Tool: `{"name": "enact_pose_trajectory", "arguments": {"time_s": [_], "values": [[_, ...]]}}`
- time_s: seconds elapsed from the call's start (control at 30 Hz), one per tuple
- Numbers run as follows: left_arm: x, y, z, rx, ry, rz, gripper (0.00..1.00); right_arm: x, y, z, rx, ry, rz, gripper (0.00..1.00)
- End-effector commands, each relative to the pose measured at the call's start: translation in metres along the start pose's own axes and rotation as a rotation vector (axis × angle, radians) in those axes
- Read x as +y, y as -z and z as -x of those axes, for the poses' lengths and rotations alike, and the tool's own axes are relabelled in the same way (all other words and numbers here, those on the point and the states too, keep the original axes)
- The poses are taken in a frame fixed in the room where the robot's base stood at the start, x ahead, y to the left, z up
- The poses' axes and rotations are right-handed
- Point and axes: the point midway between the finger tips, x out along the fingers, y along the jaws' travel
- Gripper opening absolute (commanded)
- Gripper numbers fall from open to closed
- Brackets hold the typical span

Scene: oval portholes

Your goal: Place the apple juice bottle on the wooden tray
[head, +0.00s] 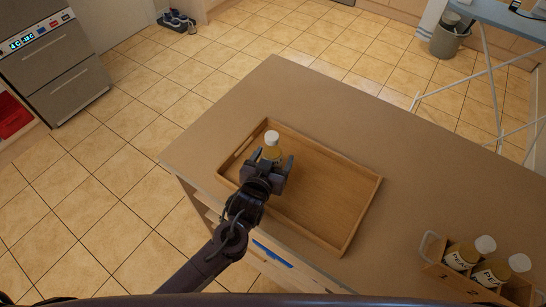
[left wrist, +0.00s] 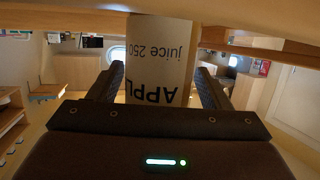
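The apple juice bottle (head: 272,151), with a white cap and yellowish body, stands upright at the left end of the wooden tray (head: 345,236). My left gripper (head: 267,164) is open at the near side of the bottle, one finger on each side. In the left wrist view the bottle (left wrist: 160,60) fills the middle, its "APPL… juice 250" label upside down. The fingers (left wrist: 160,85) stand either side of it, with a narrow gap showing at the left. The bottle's base is hidden behind the gripper. My right gripper is not in view.
The tray lies on a brown counter (head: 300,90). A wooden carrier (head: 438,277) with several other juice bottles (head: 485,245) stands at the lower right. The rest of the tray and the counter between tray and carrier are clear.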

Motion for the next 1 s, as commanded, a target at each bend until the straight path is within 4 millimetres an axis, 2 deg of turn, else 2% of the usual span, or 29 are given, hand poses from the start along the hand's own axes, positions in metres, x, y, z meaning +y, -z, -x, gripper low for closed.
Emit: {"name": "enact_pose_trajectory", "arguments": {"time_s": [0.23,0.33,0.47,0.8,1.0], "values": [[0.000,0.003,0.001,0.000,0.000,0.000,0.72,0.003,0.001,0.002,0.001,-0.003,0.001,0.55],[0.000,0.001,0.009,-0.001,0.000,0.000,0.72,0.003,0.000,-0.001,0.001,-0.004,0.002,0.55],[0.000,0.000,0.030,-0.002,-0.001,0.001,0.72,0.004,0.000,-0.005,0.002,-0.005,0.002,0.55],[0.001,0.000,0.099,-0.002,-0.002,0.000,0.72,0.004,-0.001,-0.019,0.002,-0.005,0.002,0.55],[0.000,0.002,0.118,-0.001,0.000,0.000,0.72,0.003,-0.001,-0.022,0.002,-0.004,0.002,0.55]]}}
